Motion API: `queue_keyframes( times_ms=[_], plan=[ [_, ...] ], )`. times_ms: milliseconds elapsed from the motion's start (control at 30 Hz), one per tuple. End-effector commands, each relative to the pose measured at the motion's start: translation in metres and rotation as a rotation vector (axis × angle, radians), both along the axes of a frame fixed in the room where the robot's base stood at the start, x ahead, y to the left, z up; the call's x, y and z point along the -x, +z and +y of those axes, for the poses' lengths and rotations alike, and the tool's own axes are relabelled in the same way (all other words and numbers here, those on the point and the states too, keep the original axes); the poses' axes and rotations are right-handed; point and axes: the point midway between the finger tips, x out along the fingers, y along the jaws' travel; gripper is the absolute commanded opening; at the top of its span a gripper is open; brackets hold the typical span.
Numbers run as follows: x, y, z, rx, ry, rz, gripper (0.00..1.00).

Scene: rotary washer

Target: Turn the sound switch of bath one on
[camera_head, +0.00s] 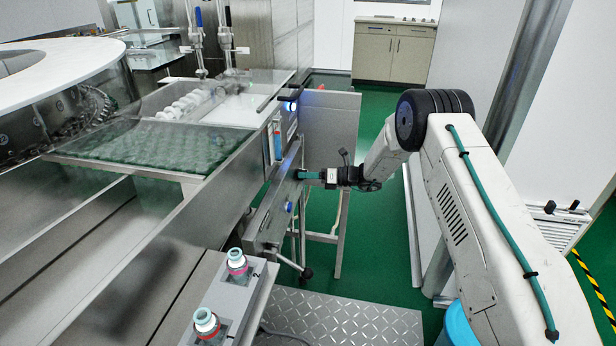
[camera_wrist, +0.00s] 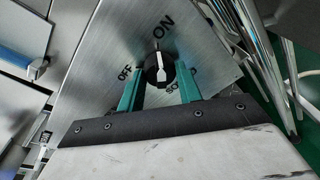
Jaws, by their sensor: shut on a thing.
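In the head view my gripper (camera_head: 308,175) reaches left to the machine's side panel, where the knob itself is hidden.
A lit blue button (camera_head: 290,106) and another blue round control (camera_head: 289,207) sit on the machine's side. A grey panel (camera_head: 331,130) stands behind my gripper.

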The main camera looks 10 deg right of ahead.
Motion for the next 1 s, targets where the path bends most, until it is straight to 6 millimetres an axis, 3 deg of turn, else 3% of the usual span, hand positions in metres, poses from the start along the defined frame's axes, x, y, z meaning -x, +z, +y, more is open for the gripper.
queue_keyframes(
  times_ms=[233,267,333,667,1000],
  plan=[
    [-0.002,0.001,-0.002,0.0,-0.005,-0.002,0.12],
    [-0.002,0.001,-0.002,0.0,-0.005,-0.002,0.38],
    [-0.002,0.001,-0.001,0.0,-0.005,-0.002,0.56],
    [0.0,0.001,-0.003,0.0,-0.003,-0.001,0.56],
    [0.016,0.008,-0.052,0.0,-0.006,0.0,0.56]
  ],
)
